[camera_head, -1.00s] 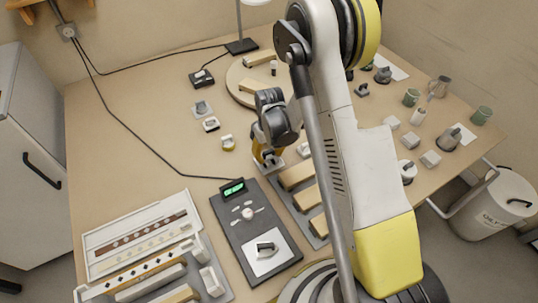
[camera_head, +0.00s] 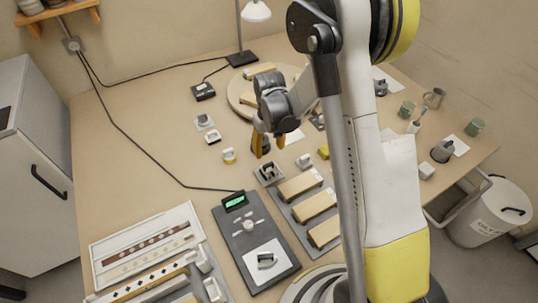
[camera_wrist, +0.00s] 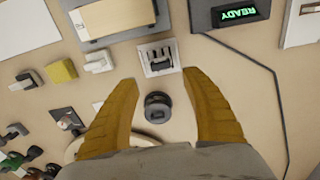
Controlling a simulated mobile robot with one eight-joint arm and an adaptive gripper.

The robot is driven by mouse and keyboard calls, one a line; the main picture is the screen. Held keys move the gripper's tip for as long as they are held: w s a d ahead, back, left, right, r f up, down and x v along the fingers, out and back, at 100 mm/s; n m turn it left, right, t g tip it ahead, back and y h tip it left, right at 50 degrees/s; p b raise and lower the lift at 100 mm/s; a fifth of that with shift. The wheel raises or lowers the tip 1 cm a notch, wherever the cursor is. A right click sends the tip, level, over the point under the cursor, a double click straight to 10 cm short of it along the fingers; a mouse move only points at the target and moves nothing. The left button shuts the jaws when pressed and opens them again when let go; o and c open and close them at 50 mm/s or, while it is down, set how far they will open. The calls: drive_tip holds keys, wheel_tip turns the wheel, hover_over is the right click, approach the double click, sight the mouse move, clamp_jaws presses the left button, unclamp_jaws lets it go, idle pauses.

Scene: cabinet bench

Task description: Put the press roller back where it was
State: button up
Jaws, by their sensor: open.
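My gripper (camera_head: 267,146) is open, its two orange fingers pointing down over the middle of the bench. In the wrist view the fingers (camera_wrist: 160,112) stand apart on both sides of a dark round knob-like piece (camera_wrist: 157,107), with gaps on each side; I see no grip on it. Just beyond the fingertips a small dark-handled piece, possibly the press roller, sits in a pale square holder (camera_wrist: 159,58). The holder also shows in the head view (camera_head: 269,173), beside the slab tray. I cannot tell for sure which piece is the press roller.
A tray with several wooden blocks (camera_head: 316,204) lies right of a dark device (camera_head: 254,240) with a green display. A round wooden board (camera_head: 240,95) and a lamp (camera_head: 242,58) stand behind. A black cable crosses the left bench.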

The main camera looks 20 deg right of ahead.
drive_tip(key=s+r+t, duration=0.1)
drive_tip(key=s+r, duration=0.2)
drive_tip(key=r, duration=0.6)
drive_tip(key=s+r+t, duration=0.2)
drive_tip(key=s+r, duration=0.1)
drive_tip(key=r, duration=0.5)
drive_tip(key=s+r+m+t, duration=0.1)
drive_tip(key=s+r+t, duration=0.1)
drive_tip(key=s+r, duration=0.2)
drive_tip(key=s+r+m+t, duration=0.1)
drive_tip(key=s+r, duration=0.3)
drive_tip(key=s, duration=0.6)
drive_tip(key=shift+r+t, duration=0.15)
drive_tip(key=shift+t, duration=0.45)
